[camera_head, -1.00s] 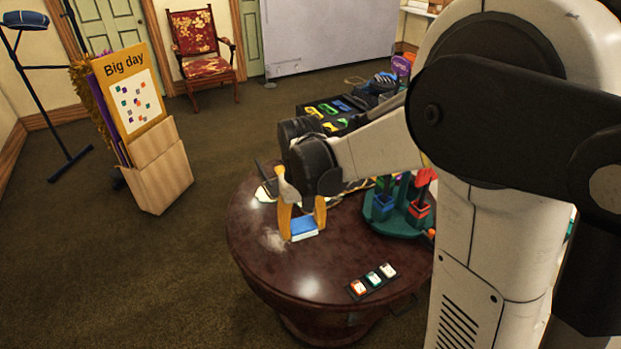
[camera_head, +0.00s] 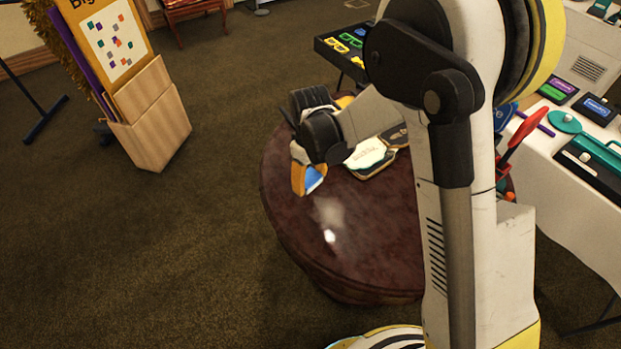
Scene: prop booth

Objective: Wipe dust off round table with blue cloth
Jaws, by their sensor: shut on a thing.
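The round table (camera_head: 375,230) has a dark reddish-brown top and stands in the middle of the view. A pale dust patch (camera_head: 328,211) lies on its left part, with a bright glint just below it. Only a small part of the cloth shows below the fingers. The dust patch is nearer the camera than the cloth and apart from it. I cannot tell whether the cloth touches the tabletop. My arm hides the table's right part.
A black tray of coloured glasses (camera_head: 341,45) stands beyond. A white-covered table (camera_head: 575,205) with gadgets is at right. A wooden box with signs (camera_head: 152,115) stands left. Carpet between is clear.

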